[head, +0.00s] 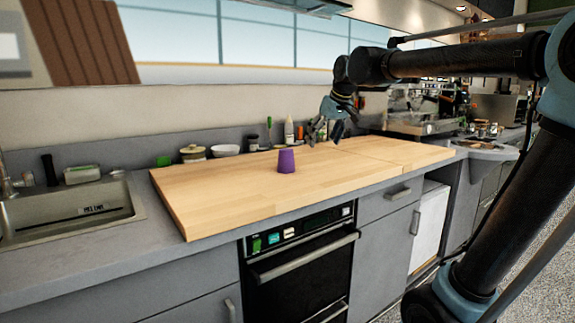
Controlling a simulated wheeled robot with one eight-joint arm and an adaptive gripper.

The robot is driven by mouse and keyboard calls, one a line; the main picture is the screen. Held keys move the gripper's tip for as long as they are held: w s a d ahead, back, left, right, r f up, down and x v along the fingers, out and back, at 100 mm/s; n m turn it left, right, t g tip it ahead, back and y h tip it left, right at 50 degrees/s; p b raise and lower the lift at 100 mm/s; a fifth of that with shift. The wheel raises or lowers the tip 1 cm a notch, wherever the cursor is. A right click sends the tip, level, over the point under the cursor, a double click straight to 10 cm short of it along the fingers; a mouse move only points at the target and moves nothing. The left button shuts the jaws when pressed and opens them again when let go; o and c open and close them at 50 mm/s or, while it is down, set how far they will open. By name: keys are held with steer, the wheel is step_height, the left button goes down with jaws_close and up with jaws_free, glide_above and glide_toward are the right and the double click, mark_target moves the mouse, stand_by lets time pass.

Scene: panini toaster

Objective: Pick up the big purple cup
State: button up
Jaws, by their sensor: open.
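The purple cup (286,161) stands on the wooden board (225,196), near its middle. It is narrower at the top than at the base, so it looks upside down. My gripper (325,140) is open and empty, above the back part of the board. It is to the right of the cup and apart from it, with its fingers pointing down.
A sink (75,215) is at the left. A white bowl (225,150), a lidded jar (193,153) and several bottles stand along the back wall. A coffee machine (422,115) is at the right. The board around the cup is clear.

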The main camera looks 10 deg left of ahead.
steer(key=n+y, duration=0.1)
glide_toward(283, 158)
step_height(283, 158, up, 5)
steer(key=w+d, duration=0.2)
steer(key=shift+n, duration=0.3)
steer(key=x, duration=1.7)
steer(key=shift+a+f, duration=0.2)
steer(key=shift+f, duration=0.05)
steer(key=shift+c, duration=0.3)
steer(key=c, duration=1.3)
